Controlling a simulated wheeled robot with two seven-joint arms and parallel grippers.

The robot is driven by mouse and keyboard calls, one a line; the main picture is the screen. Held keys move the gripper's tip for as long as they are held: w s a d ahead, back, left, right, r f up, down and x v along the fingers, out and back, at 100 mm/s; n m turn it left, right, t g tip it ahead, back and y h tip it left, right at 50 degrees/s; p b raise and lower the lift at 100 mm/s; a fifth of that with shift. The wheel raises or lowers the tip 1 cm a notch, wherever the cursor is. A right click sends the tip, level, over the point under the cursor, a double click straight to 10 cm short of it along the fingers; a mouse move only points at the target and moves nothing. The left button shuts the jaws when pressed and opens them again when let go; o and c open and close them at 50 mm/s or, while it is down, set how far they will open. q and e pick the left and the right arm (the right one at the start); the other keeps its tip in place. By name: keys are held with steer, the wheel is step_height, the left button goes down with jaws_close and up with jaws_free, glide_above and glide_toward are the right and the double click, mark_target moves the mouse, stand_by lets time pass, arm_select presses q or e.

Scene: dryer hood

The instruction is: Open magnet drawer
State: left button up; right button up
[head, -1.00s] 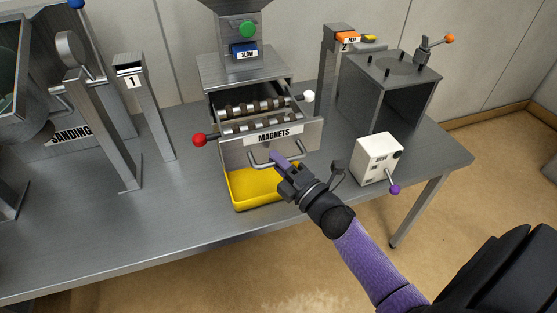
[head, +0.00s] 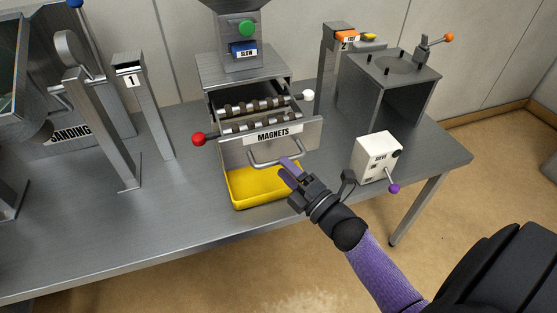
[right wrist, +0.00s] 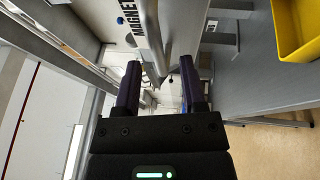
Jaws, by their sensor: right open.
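The magnet drawer (head: 272,134), labelled MAGNETS, is pulled out from the hood's housing, and its magnet bars (head: 256,106) show inside. Its bar handle (head: 278,160) runs across the front below the label. My right gripper (head: 287,170) is open and empty, just in front of and below the handle's right end, apart from it. In the right wrist view, the two purple fingers (right wrist: 158,88) are spread, and the handle (right wrist: 152,40) lies beyond them. My left gripper is out of view.
A yellow tray (head: 236,190) sits under the drawer. A red knob (head: 198,139) and a white knob (head: 308,95) flank it. A white box (head: 376,156) with a purple-tipped lever stands to the right. The table's front left is clear.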

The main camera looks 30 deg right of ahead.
steer(key=v, duration=0.6)
steer(key=shift+s, duration=0.4)
steer(key=shift+d, duration=0.1)
steer(key=s+a+f+m+g+h, duration=0.1)
steer(key=s+f+m+g, duration=0.3)
steer(key=f, duration=0.5)
steer(key=s+a+f+m+g+h, duration=0.1)
steer(key=s+a+f+m+g, duration=0.25)
steer(key=f, duration=0.55)
steer(key=s+f+m+g+h, duration=0.2)
steer(key=s+f+m+g, duration=0.3)
steer(key=f, duration=0.4)
steer(key=s+a+f+m+g, duration=0.1)
steer(key=s+f+m+g, duration=0.1)
steer(key=s, duration=0.6)
steer(key=s+a+f+m+g, duration=0.2)
steer(key=s+f+g, duration=0.3)
steer(key=s, duration=0.4)
steer(key=shift+f+m+y, duration=0.3)
steer(key=shift+f+m, duration=0.15)
steer(key=shift+m, duration=0.4)
